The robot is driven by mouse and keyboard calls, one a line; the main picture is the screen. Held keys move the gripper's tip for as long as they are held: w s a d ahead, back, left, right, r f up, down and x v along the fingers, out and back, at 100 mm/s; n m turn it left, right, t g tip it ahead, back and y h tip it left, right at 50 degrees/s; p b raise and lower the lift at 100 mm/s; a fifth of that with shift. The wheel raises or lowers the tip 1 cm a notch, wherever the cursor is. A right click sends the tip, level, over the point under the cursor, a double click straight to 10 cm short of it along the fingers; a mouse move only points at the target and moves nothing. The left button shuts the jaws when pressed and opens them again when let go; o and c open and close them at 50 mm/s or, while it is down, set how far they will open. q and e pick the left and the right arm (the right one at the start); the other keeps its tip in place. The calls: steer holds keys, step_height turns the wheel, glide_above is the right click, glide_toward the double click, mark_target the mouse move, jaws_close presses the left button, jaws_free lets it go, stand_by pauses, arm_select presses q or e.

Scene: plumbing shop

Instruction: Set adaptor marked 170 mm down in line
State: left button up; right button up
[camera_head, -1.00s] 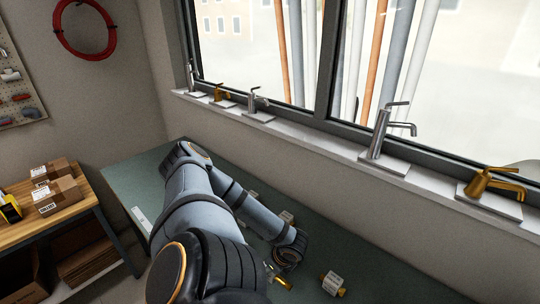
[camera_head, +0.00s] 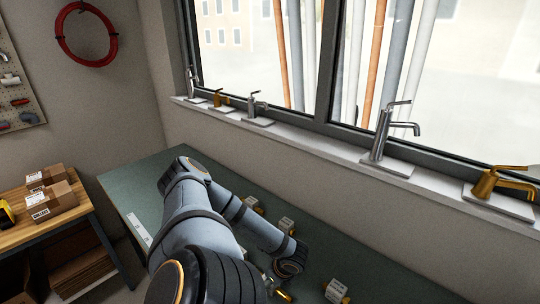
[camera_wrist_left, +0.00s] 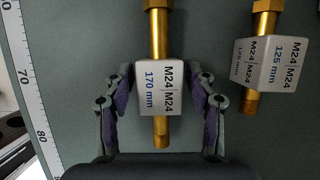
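The adaptor marked 170 mm (camera_wrist_left: 154,87) has a white block with brass ends and lies between the fingers of my left gripper (camera_wrist_left: 163,100) in the left wrist view. A second adaptor, marked 125 mm (camera_wrist_left: 267,64), is to the right in the left wrist view, apart from the gripper. My right gripper is out of view.
A white scale strip (camera_wrist_left: 27,80) runs along the left of the wrist view. Taps, including a chrome one (camera_head: 380,138), line the window sill. A wooden table (camera_head: 50,228) with boxes is at left.

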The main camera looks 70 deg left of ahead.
arm_select(q)
steer(key=shift+r, duration=0.3)
steer(key=p+v, duration=0.6)
steer(key=v, duration=0.5)
steer(key=shift+d+r, duration=0.2)
steer(key=shift+r, duration=0.1)
